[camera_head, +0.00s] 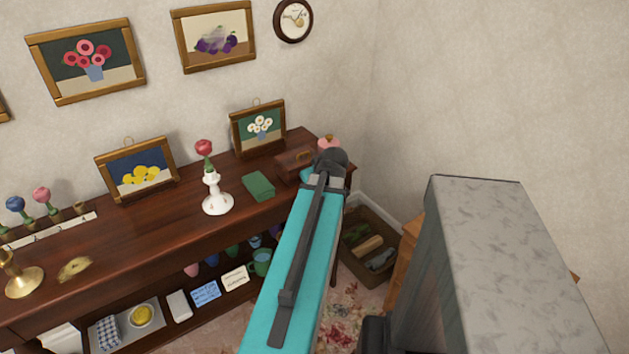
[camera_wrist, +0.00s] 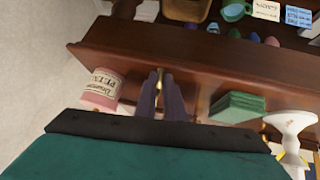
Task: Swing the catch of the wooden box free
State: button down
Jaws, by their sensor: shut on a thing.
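The wooden box (camera_head: 295,160) stands near the right end of the dark sideboard in the head view, partly hidden by my arm. In the wrist view the box (camera_wrist: 203,88) is behind my fingers, and much of it is covered by them. My gripper (camera_wrist: 160,76) is at the front of the box, with its two dark fingers close together. A small brass-coloured piece, seemingly the catch (camera_wrist: 158,82), shows between the fingers. The fingers are shut on it. Its exact angle cannot be made out. In the head view my arm hides the fingertips.
A pink labelled jar (camera_wrist: 101,89) stands close beside my fingers. A framed flower picture (camera_head: 258,128) leans on the wall behind.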

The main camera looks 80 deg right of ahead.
dwell(0.3)
jog(key=c, duration=1.8)
grip_release()
jog(key=shift+c, duration=0.2)
jog(key=shift+a, duration=0.1)
jog(key=b+v, duration=1.1)
jog(key=v, duration=0.2)
jog(key=shift+s+a+r, duration=0.15)
jog(key=shift+s+r, duration=0.05)
jog(key=shift+r, duration=0.05)
jog(key=shift+s, duration=0.1)
